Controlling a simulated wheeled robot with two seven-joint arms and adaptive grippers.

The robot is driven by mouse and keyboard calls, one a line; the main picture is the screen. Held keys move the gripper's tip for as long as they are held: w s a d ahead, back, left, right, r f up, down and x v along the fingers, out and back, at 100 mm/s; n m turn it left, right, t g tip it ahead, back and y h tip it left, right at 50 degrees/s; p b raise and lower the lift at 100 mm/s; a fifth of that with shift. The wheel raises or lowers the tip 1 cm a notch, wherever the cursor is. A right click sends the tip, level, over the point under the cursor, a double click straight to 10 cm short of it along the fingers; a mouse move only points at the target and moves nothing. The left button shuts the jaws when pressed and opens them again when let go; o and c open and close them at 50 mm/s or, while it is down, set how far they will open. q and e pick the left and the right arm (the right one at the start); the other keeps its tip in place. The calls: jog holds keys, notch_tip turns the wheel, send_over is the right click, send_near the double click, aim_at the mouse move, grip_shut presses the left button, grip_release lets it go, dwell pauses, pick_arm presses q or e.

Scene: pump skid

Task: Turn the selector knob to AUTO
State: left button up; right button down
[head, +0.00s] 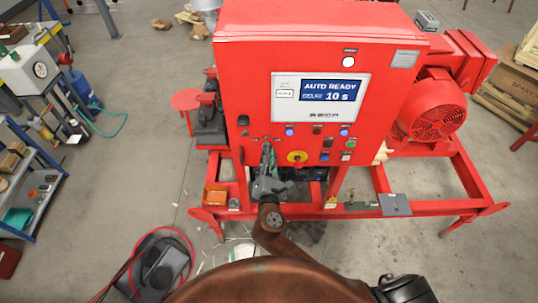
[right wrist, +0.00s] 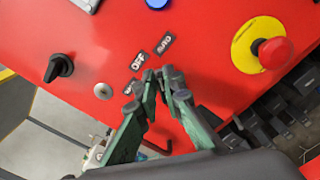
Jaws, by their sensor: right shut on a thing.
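The red control cabinet (head: 250,85) carries a row of buttons and knobs along its lower front. My right gripper (head: 268,150) reaches up to this panel, left of the yellow-ringed red stop button (head: 297,157). In the right wrist view my right gripper (right wrist: 165,78) has its green fingers drawn together at the panel, beside the OFF label (right wrist: 138,61). It is shut on the selector knob, which the fingertips mostly hide, so its pointing direction cannot be read. A label to the upper right (right wrist: 165,43) is blurred; another at lower left is partly covered. My left gripper is not in view.
Another black knob (right wrist: 60,67) sits left on the panel, and the red stop button (right wrist: 272,52) is to the right. The display (head: 331,91) reads AUTO READY, DELAY 10 s. A red skid frame (head: 455,208) runs below the cabinet.

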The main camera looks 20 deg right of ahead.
jog(key=shift+d+f+m+b, duration=0.1)
jog(key=shift+m+b, duration=0.1)
jog(key=shift+m, duration=0.4)
jog(key=shift+d+f+m+b, duration=0.1)
jog(key=shift+m+b, duration=0.1)
jog(key=shift+m, duration=0.4)
jog(key=c, duration=2)
grip_release()
jog(key=shift+s, duration=0.1)
jog(key=shift+c, duration=0.2)
jog(key=v, duration=1.2)
jog(key=shift+r, duration=0.1)
